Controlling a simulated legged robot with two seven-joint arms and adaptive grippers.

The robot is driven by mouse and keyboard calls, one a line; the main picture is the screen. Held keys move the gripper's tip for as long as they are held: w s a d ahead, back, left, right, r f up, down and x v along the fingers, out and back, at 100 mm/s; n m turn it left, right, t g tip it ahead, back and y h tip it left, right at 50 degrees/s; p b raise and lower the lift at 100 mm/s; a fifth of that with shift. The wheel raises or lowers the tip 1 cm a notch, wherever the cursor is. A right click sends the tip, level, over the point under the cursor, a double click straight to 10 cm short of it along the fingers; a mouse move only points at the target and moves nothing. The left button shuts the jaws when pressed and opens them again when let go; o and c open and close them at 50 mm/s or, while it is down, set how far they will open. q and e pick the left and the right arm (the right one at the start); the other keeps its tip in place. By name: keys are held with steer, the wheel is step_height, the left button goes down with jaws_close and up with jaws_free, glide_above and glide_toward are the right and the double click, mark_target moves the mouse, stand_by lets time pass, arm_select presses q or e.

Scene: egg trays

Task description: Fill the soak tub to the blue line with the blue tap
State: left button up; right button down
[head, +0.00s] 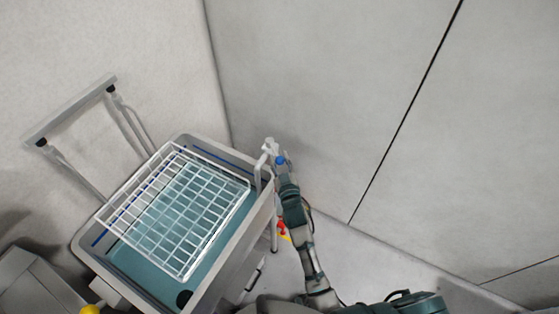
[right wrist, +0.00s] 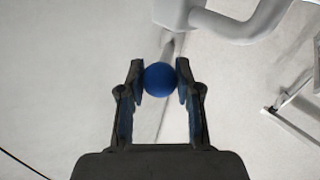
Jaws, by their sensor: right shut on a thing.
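The soak tub (head: 262,205) is a grey basin at the left of the head view. Teal water covers its floor, and a blue line (head: 215,158) runs along its inner wall above the water. The blue tap's round blue knob (head: 280,160) is at the tub's right rim, beside a white spout (head: 268,146). My right gripper (right wrist: 160,80) is shut on the blue knob, one finger on each side, in the right wrist view. The gripper also shows in the head view (head: 283,168). I cannot see whether water is running. My left gripper is not in view.
A white wire rack (head: 180,274) lies over the tub. A grey rail (head: 75,108) stands behind it at the left. A red and yellow item (head: 283,229) is beside my right arm. A yellow object (head: 90,309) is at the bottom left. Walls close in behind the tap.

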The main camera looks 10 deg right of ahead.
steer(key=c, duration=0.8)
jaws_free()
steer(key=shift+w+f, duration=0.15)
steer(key=s, duration=1.2)
steer(key=shift+d, duration=0.1)
